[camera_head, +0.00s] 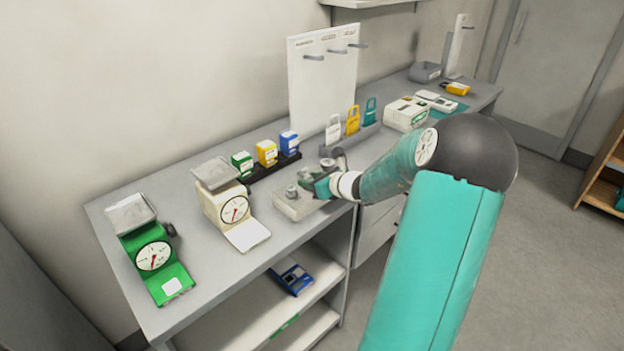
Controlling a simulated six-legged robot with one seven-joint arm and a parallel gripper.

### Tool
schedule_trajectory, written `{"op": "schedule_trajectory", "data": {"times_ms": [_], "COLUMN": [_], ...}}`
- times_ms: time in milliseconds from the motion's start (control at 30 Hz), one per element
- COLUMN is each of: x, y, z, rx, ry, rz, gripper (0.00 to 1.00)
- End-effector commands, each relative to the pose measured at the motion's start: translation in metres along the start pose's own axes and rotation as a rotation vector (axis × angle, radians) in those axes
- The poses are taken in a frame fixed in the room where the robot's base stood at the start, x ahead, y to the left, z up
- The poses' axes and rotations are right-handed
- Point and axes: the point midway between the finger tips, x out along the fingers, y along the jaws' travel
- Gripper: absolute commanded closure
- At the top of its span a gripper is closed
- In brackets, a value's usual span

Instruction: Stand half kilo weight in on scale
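A grey weight block (295,209) sits near the front edge of the table, with small grey metal weights (291,192) on it. I cannot tell which one is the half kilo weight. My gripper (314,186) is low over this block, among the weights; its fingers are small and partly hidden by my arm, so I cannot see whether they hold anything. A cream dial scale (213,205) stands left of the block with an empty-looking pan (213,172). A green dial scale (137,243) stands further left, its pan (129,213) also empty-looking.
Green (242,164), yellow (266,153) and blue (289,142) boxes stand in a dark rack behind the block. A white board (318,85) with hooks stands at the back. Coloured padlock-shaped tags (352,120) are to its right. A blue device (291,277) lies on the shelf below.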

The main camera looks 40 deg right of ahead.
Motion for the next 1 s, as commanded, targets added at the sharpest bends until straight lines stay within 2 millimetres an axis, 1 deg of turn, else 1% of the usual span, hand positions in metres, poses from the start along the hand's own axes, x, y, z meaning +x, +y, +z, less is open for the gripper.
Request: {"op": "schedule_trajectory", "data": {"times_ms": [33,67,100,500,533,667,1000], "x": [0.000,0.000,0.000,-0.001,-0.003,-0.028,-0.103], "y": [0.000,0.000,0.000,-0.001,-0.001,-0.001,-0.003], "z": [0.000,0.001,0.001,-0.001,0.000,0.001,0.000], "rx": [-0.001,-0.001,-0.001,0.001,-0.001,-0.003,-0.003], "ry": [0.000,0.000,0.000,0.000,0.001,0.001,0.001], "rz": [0.000,0.000,0.000,-0.002,-0.002,-0.004,-0.004], "gripper": [0.53,0.47,0.45,0.45,0.45,0.45,0.45]}}
